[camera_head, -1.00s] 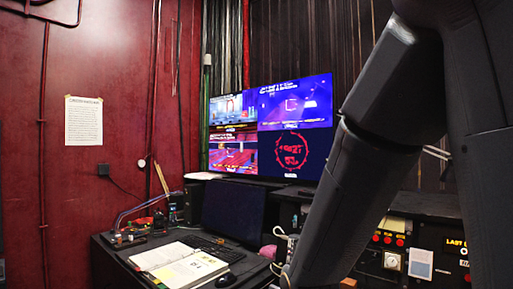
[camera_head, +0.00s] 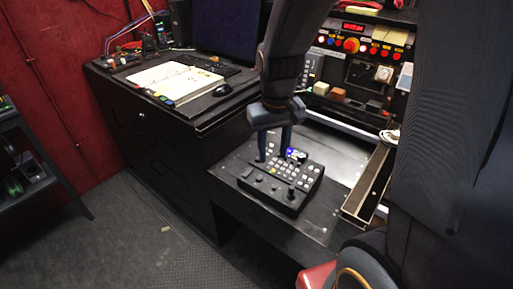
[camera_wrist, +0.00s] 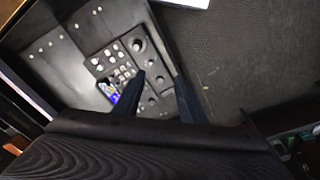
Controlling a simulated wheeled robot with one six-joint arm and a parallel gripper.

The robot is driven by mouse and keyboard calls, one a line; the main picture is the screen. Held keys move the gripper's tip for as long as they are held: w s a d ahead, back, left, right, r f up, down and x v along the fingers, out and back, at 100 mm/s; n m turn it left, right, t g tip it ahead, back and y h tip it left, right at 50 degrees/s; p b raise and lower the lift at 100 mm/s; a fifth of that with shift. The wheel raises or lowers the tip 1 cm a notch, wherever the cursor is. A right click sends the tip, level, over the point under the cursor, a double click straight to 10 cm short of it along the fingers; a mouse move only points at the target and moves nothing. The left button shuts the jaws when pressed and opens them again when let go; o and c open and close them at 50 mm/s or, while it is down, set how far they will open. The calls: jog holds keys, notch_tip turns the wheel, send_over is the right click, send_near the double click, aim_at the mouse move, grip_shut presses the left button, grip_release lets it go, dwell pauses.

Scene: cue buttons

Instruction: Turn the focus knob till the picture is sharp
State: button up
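A black control panel (camera_head: 272,203) with several buttons and knobs lies on the low dark desk. It also shows in the wrist view (camera_wrist: 96,42). A larger round knob (camera_wrist: 137,45) stands near one end of the panel, with smaller knobs nearby. I cannot tell which one is the focus knob. A small blue-lit part (camera_head: 291,153) shows at the panel's far edge. My gripper (camera_head: 273,160) points down over the panel, its two fingers apart with nothing seen between them. In the wrist view my gripper (camera_wrist: 160,80) hides part of the panel. The wall monitor is out of view now.
A side desk (camera_head: 150,110) with an open book (camera_head: 175,80) and a mouse (camera_head: 223,87) stands at the left. A console with lit buttons (camera_head: 351,45) is behind. A long narrow tray (camera_head: 368,188) lies right of the panel. The floor at front left is clear.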

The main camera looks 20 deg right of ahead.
jog(key=g+h+b, duration=0.1)
jog(key=b, duration=0.3)
send_near(257, 157)
jog(key=shift+s+f, duration=0.1)
jog(key=shift+s, duration=0.2)
jog(key=shift+w+f, duration=0.15)
jog(key=shift+d+f+p, duration=0.15)
jog(key=shift+f+p, duration=0.05)
jog(key=shift+f, duration=1.05)
jog(key=shift+d+f+p, duration=0.2)
jog(key=shift+f+p, duration=0.05)
jog(key=shift+f, duration=1)
jog(key=shift+d+f+p, duration=0.15)
jog(key=shift+f+p, duration=0.05)
jog(key=shift+f, duration=1.05)
grip_shut()
